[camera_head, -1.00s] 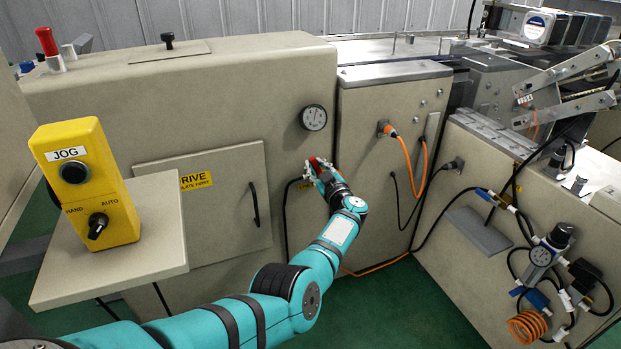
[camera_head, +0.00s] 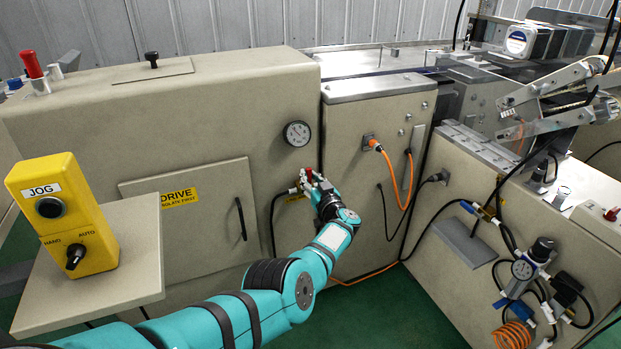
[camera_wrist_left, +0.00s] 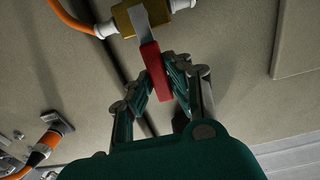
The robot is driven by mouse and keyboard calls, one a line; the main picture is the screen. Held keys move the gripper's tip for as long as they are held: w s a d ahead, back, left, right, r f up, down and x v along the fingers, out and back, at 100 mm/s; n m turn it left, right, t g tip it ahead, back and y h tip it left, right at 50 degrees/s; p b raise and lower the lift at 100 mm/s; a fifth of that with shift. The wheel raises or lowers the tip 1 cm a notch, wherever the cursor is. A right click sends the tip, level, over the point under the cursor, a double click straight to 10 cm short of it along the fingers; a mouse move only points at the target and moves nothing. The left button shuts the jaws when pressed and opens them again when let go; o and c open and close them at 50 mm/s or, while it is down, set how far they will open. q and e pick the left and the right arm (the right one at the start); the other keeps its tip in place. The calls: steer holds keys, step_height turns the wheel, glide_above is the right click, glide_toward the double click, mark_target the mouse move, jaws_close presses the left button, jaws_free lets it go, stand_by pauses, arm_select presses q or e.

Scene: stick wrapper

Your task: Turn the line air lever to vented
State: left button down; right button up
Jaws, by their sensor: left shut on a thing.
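The line air lever has a red handle (camera_wrist_left: 155,70) on a metal stem, joined to a brass valve body (camera_wrist_left: 128,18) with white fittings on both sides. In the left wrist view the handle stands roughly crosswise to the line of the fittings. My left gripper (camera_wrist_left: 162,85) has its fingers closed around the red handle. In the head view my left gripper (camera_head: 315,184) is at the drive cabinet front, below the gauge. A bit of the red handle (camera_head: 309,174) shows there; the gripper hides most of the valve. My right gripper is not in view.
A round gauge (camera_head: 297,133) is above the valve. A black hose (camera_head: 273,220) runs down beside it. The drive door (camera_head: 190,215) is left, with a yellow jog box (camera_head: 62,213) on a shelf nearer. Orange cables (camera_head: 392,180) hang at right.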

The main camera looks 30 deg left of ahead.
arm_select(q)
steer(key=c, duration=1.2)
jaws_free()
steer(key=shift+c, duration=0.2)
